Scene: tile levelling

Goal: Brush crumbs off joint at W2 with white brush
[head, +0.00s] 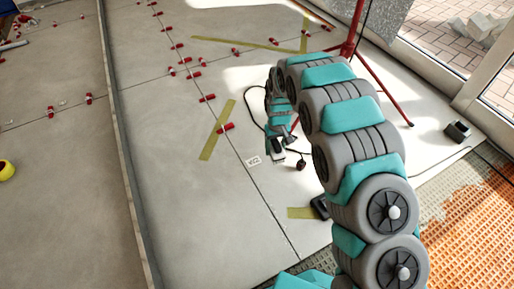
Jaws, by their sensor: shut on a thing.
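The label W2 (253,161) lies on the grey tiles just right of a thin dark joint (240,158). My gripper (278,148) is just right of the label, at the end of my teal and grey arm. It is shut on a small pale thing with dark parts, which looks like the white brush (277,157). The gripper and the small size hide most of it. I cannot tell whether it touches the floor. Crumbs are too small to make out.
Red levelling clips (226,128) stand along the joints. Yellow tape strips (217,130) lie on the tiles. A black cord with a dark plug-like end (301,164) lies right of my gripper. A red stand (350,45) is behind. Orange matting (460,215) covers the right.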

